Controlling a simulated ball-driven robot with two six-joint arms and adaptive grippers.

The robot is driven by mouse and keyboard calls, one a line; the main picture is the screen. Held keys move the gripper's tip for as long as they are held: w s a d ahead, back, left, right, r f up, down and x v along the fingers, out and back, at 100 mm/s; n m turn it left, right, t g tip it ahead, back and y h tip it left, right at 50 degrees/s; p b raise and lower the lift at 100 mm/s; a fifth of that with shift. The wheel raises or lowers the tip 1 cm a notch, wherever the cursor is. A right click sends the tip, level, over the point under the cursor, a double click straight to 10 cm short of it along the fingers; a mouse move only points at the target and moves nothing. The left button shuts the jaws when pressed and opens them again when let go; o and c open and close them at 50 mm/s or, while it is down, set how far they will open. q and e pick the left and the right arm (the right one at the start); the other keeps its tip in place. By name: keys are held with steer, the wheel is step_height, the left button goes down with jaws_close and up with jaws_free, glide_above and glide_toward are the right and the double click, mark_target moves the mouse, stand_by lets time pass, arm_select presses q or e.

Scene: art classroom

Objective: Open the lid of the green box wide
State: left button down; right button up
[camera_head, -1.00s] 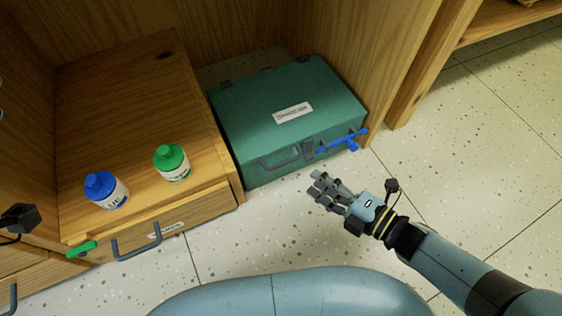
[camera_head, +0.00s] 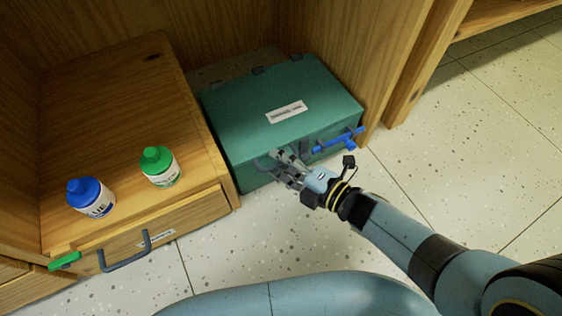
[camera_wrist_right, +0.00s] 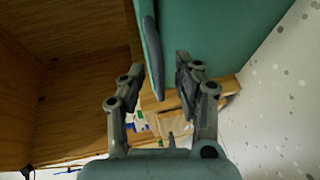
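The green box (camera_head: 240,115) stands on the floor between the wooden walls, its lid closed, with a white label (camera_head: 287,111) on top. Dark hinges show along its back edge. A grey handle (camera_wrist_right: 153,60) is on the front, and a blue latch-like bar (camera_head: 340,138) sits to its right. My right gripper (camera_head: 276,167) is at the front of the box, partly covering the handle. In the right wrist view its fingers (camera_wrist_right: 155,85) are apart, with the handle between them; I see no clear grip. My left gripper is not in view.
A wooden drawer unit (camera_head: 105,110) stands left of the box, with a blue-capped bottle (camera_head: 90,198) and a green-capped bottle (camera_head: 160,167) on top. Its drawer has a grey handle (camera_head: 137,253). A wooden post (camera_head: 428,65) rises at the right. Speckled floor is clear in front and right.

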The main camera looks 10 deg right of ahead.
jaws_close()
stand_by(0.6)
